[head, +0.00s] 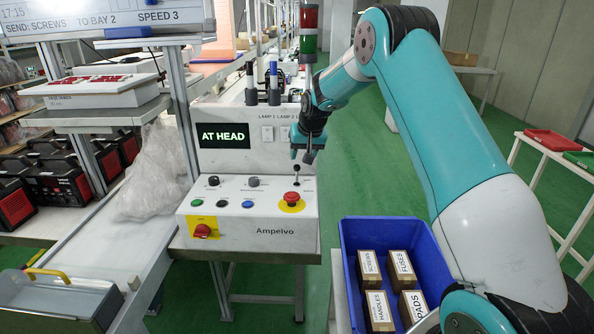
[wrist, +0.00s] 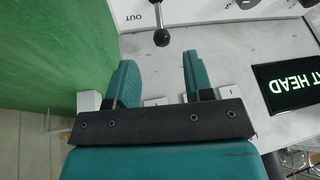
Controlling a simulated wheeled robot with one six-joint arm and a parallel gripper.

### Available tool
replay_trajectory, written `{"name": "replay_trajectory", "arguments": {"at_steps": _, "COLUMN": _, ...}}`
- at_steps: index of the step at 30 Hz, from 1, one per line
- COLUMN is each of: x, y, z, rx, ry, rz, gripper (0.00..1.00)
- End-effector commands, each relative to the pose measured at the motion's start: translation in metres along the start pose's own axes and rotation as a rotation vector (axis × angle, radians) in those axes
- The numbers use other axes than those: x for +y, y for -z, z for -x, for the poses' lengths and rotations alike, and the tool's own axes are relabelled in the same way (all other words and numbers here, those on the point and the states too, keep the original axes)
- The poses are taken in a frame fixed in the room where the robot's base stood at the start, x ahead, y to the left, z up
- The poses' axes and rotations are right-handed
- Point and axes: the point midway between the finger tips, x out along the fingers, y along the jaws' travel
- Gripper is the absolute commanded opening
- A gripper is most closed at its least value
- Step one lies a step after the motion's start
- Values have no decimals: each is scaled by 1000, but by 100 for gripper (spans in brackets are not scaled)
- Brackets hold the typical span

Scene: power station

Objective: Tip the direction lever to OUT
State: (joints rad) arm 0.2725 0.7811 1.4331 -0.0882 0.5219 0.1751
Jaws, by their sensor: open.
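The direction lever is a thin stalk with a dark ball knob (head: 297,168) on the sloped face of the white control box (head: 255,231). In the wrist view the knob (wrist: 161,38) is just beyond the fingertips and roughly between their lines. An upside-down OUT label (wrist: 143,18) lies left of the stalk there. The lever's exact tilt is hard to tell. My gripper (head: 309,153) hangs just above the lever, pointing down. Its teal fingers (wrist: 158,60) are apart, with nothing between them.
A screen (head: 223,135) reads AT HEAD. A red mushroom button (head: 291,198), several coloured buttons and a red rotary switch (head: 203,231) share the panel. A board (head: 110,18) reads SEND: SCREWS TO BAY 2, SPEED 3. A blue bin (head: 348,240) with labelled boxes stands at right.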

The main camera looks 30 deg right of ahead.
Motion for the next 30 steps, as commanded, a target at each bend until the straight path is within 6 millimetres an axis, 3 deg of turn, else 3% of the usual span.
{"name": "replay_trajectory", "arguments": {"at_steps": 6, "x": 0, "y": 0, "z": -49, "rx": -3, "ry": -1, "rz": 0, "gripper": 47}}
{"name": "replay_trajectory", "arguments": {"at_steps": 12, "x": 0, "y": 0, "z": -80, "rx": -2, "ry": 0, "rz": 0, "gripper": 47}}
{"name": "replay_trajectory", "arguments": {"at_steps": 18, "x": 0, "y": 0, "z": -92, "rx": 0, "ry": 0, "rz": 1, "gripper": 47}}
{"name": "replay_trajectory", "arguments": {"at_steps": 26, "x": 0, "y": 0, "z": -93, "rx": 0, "ry": 0, "rz": 1, "gripper": 47}}
{"name": "replay_trajectory", "arguments": {"at_steps": 30, "x": 0, "y": 0, "z": -93, "rx": 0, "ry": 0, "rz": 1, "gripper": 15}}
